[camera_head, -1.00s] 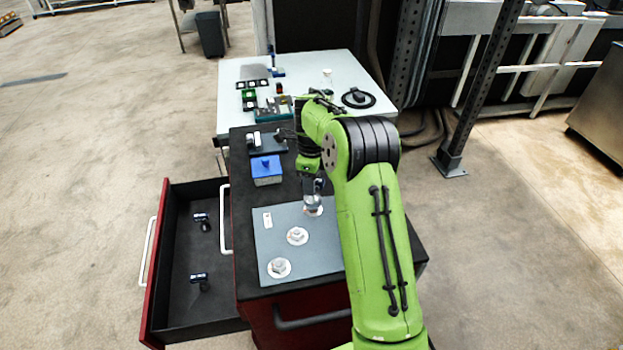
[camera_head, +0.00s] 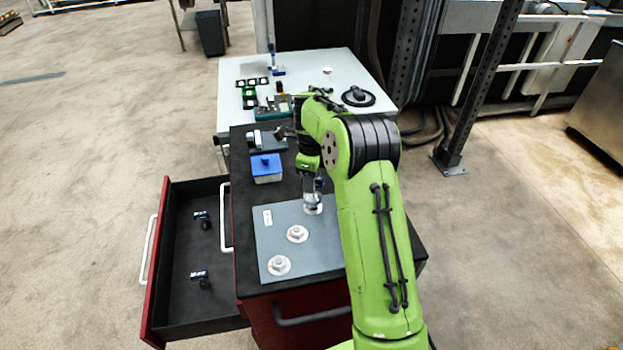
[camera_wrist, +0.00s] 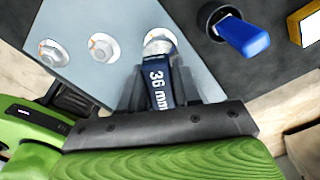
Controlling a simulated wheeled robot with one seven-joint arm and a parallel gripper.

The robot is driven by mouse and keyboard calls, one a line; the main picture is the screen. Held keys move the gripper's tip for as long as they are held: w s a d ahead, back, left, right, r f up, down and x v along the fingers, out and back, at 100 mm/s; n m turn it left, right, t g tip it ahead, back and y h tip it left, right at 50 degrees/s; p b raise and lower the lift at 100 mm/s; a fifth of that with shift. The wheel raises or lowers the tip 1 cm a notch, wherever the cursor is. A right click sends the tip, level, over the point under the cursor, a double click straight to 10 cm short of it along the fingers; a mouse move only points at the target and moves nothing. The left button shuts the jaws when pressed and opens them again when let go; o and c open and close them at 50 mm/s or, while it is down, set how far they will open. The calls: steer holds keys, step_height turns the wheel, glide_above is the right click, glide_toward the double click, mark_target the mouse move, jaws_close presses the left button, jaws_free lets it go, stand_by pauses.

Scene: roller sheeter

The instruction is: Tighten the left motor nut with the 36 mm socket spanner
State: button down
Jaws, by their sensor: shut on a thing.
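My gripper (camera_wrist: 162,92) is shut on the 36 mm socket spanner (camera_wrist: 158,82), whose dark handle reads "36 mm" in the wrist view. The spanner's metal socket end (camera_head: 312,204) is at the farthest of three nut positions on the grey plate and covers what is there. I cannot tell how far the socket sits over the nut. Two hex nuts on pale washers show uncovered: the middle nut (camera_head: 297,233) and the nearest nut (camera_head: 279,265). In the wrist view they are the middle nut (camera_wrist: 103,47) and the outer nut (camera_wrist: 52,52).
The grey plate (camera_head: 262,240) lies on the black cabinet top. A blue-topped block (camera_head: 266,168) stands behind it. An open drawer (camera_head: 176,300) at the left holds two small dark tools (camera_head: 201,279). A pale table (camera_head: 310,66) with small items stands behind.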

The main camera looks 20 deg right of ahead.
steer(key=shift+f+b, duration=1.1)
steer(key=shift+f, duration=0.3)
stand_by(0.4)
steer(key=m+b, duration=0.1)
steer(key=m, duration=0.1)
steer(key=shift+f+m, duration=0.1)
steer(key=shift+m, duration=0.8)
steer(key=shift+w+m+b, duration=0.1)
steer(key=shift+m+b, duration=0.45)
steer(key=shift+m, duration=0.15)
steer(key=shift+m+b, duration=0.35)
steer(key=shift+m, duration=0.75)
